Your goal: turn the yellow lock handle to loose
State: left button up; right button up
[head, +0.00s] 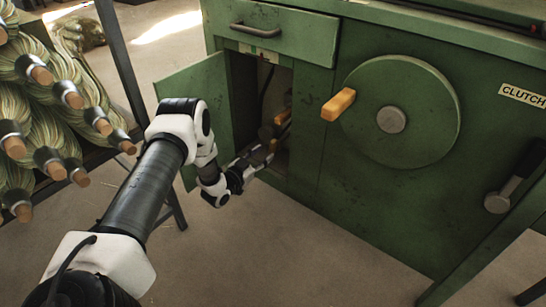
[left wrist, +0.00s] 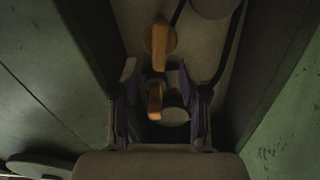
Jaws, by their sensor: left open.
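My left gripper (head: 262,155) reaches into the open cabinet of the green machine. Inside the cabinet are two yellow-orange handles. In the left wrist view the upper handle (left wrist: 158,45) sits on a round base, beyond the fingertips. The lower handle (left wrist: 155,100) stands beside a round grey part, between the two open fingers (left wrist: 158,78), with visible gaps to them. In the head view the upper handle (head: 282,117) shows above my gripper, and the lower one (head: 273,146) is partly hidden by it. I cannot tell from any label which is the lock handle. My right gripper is out of view.
The cabinet door (head: 197,105) stands open to the left, with a drawer (head: 275,30) above the opening. A green wheel (head: 425,95) with a yellow knob (head: 339,104) is at right, near a black-handled lever (head: 505,190). Broom bundles (head: 45,110) fill a left rack.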

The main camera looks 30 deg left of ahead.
aim_at(271, 149)
pick_arm(q)
jog(key=w, duration=0.1)
jog(key=w+b, duration=0.1)
jog(key=w, duration=0.1)
jog(key=w+b, duration=0.1)
jog(key=w, duration=0.1)
jog(key=shift+d+f, duration=0.2)
jog(key=shift+d, duration=0.05)
jog(key=shift+w+r, duration=0.1)
jog(key=shift+w, duration=0.45)
jog(key=c, duration=0.8)
